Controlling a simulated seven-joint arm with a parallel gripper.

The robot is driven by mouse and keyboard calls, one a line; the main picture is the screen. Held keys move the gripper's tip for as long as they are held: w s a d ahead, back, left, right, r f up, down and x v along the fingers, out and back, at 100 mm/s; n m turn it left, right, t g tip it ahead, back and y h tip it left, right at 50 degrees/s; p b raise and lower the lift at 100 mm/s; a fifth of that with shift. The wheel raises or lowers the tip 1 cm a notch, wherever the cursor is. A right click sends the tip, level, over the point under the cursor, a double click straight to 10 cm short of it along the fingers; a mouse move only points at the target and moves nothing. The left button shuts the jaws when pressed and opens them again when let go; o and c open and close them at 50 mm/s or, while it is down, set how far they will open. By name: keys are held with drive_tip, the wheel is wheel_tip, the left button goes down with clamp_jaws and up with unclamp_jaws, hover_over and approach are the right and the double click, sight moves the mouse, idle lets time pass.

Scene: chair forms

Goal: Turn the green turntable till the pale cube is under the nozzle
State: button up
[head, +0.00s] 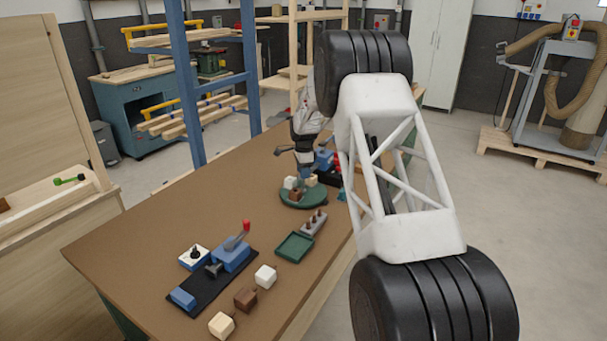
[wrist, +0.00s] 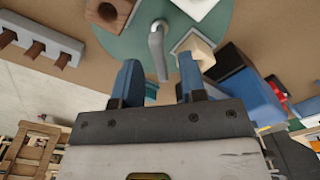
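The green turntable (head: 305,203) stands on the brown table, with a white cube (head: 290,182), a brown cube (head: 295,194) and a pale cube (head: 312,180) near its rim. In the wrist view the turntable (wrist: 130,50) carries the brown cube (wrist: 108,12), white cube (wrist: 197,5) and pale wooden cube (wrist: 195,48). A grey bent handle (wrist: 157,42) rises from it. My gripper (wrist: 158,76) is open, its blue fingers on either side of the handle's near end in the picture; contact cannot be told. A blue unit (wrist: 250,95) with a dark part (wrist: 228,62), perhaps the nozzle, stands beside the pale cube.
A grey peg block (head: 314,222) and an empty green tray (head: 294,247) lie in front of the turntable. Nearer are a black base with a blue device (head: 231,254) and red-tipped lever, a white cube (head: 265,276), a brown cube (head: 245,299) and a pale cube (head: 221,325).

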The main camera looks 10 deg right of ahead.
drive_tip(key=shift+r, duration=3.4)
drive_tip(key=shift+s+r, duration=0.2)
drive_tip(key=shift+r, duration=0.05)
drive_tip(key=s+a+r+n, duration=0.25)
drive_tip(key=s+r, duration=0.35)
drive_tip(key=s, duration=0.5)
drive_tip(key=s+a+r+n+t, duration=0.1)
drive_tip(key=s+r+n, duration=0.3)
drive_tip(key=s+r, duration=0.5)
drive_tip(key=s+a+r+n, duration=0.2)
drive_tip(key=s+r+n, duration=0.15)
drive_tip(key=s, duration=0.95)
drive_tip(key=s+a+f+n, duration=0.1)
drive_tip(key=s+n, duration=0.3)
drive_tip(key=s, duration=1.3)
drive_tip(key=s+a+f+n+t, duration=0.1)
drive_tip(key=s+f+n, duration=0.2)
drive_tip(key=s, duration=1.5)
drive_tip(key=shift+s+a+n+t, duration=0.25)
drive_tip(key=shift+a+n+t, duration=0.05)
drive_tip(key=shift+n, duration=0.1)
